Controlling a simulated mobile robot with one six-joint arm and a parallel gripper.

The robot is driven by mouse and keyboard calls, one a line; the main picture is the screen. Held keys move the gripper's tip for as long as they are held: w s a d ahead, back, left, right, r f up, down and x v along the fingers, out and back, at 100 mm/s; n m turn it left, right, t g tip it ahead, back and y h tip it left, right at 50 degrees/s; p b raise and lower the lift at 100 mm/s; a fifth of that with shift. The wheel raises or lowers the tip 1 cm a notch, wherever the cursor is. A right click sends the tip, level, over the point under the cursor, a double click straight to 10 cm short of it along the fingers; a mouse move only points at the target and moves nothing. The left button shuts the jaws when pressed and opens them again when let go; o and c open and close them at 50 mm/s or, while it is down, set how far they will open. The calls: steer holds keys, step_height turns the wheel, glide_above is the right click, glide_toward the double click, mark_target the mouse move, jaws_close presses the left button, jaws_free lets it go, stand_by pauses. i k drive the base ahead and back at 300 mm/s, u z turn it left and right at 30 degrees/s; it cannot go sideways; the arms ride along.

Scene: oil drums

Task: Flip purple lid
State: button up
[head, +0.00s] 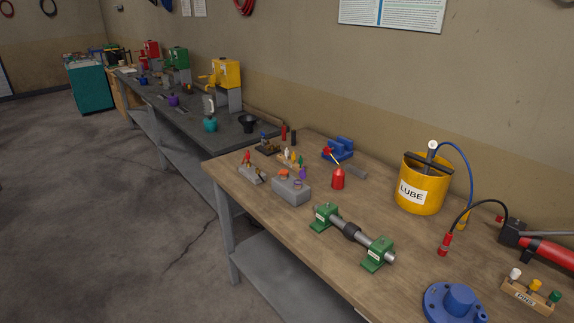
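No lid can be made out for certain. A small purple piece (303,173) stands at the back right of a grey block (291,192) on the wooden bench; it is too small to tell whether it is a lid. An orange-red piece (284,173) sits on the same block. Farther off, a small purple container (173,100) stands on the dark bench; whether its top is a separate lid or open cannot be told. My gripper is not in view.
The wooden bench (240,185) holds a yellow LUBE drum (420,190), a shaft on green supports (352,232), a red oil can (338,179), a blue vise (339,149) and a blue flange (455,303). The dark bench (205,128) stands behind. The floor at left is clear.

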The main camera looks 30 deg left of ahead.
mark_target(303, 173)
steer(key=z, duration=1)
steer(key=k, duration=0.15)
steer(key=u, duration=3.05)
steer(key=i, duration=1)
steer(key=u, duration=0.3)
